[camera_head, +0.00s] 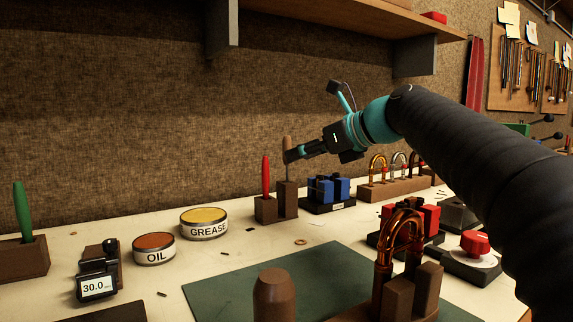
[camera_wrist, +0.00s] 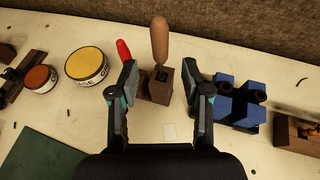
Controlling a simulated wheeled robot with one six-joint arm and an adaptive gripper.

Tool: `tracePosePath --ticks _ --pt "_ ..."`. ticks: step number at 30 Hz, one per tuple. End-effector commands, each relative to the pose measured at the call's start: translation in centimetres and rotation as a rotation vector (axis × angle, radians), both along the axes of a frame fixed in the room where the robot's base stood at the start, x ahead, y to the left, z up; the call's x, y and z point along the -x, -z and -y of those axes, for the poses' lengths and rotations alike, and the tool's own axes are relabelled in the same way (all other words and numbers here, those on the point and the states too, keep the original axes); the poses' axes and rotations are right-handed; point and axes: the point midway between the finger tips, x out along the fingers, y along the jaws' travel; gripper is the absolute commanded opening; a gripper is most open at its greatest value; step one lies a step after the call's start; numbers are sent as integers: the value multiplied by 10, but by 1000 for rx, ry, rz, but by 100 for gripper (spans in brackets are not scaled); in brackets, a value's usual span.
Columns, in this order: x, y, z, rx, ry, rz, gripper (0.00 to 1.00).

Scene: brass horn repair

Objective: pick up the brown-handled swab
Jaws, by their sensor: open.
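The brown-handled swab (camera_wrist: 160,40) stands upright in a dark wooden block (camera_wrist: 161,91), its handle above the block. In the head view its brown handle (camera_head: 287,143) shows just behind and above my fingertips, which hide its lower part. My gripper (camera_wrist: 159,70) is open and empty, one finger on each side of the swab and block in the wrist view. I cannot tell whether the fingers reach the handle's depth. In the head view my gripper (camera_head: 291,156) comes in from the right, above the block (camera_head: 286,201).
Blue blocks (camera_head: 326,189) sit just right. The grease tin (camera_head: 204,222) and oil tin (camera_head: 154,249) stand left. A shelf (camera_head: 350,18) hangs above; the green mat (camera_head: 275,280) lies in front.

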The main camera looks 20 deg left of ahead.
Motion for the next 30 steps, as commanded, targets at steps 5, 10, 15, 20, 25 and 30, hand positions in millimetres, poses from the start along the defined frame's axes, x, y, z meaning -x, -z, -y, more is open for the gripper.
tracePosePath --ticks 5,10,15,20,25,30 --pt "-6 4 -13 1 -2 0 48" --pt "-15 11 -35 1 -3 -2 48" --pt "-20 14 -45 0 0 0 48" --pt "-20 14 -45 0 1 0 48" --pt "-20 14 -45 0 0 0 8" --pt "-19 14 -45 0 0 0 0"
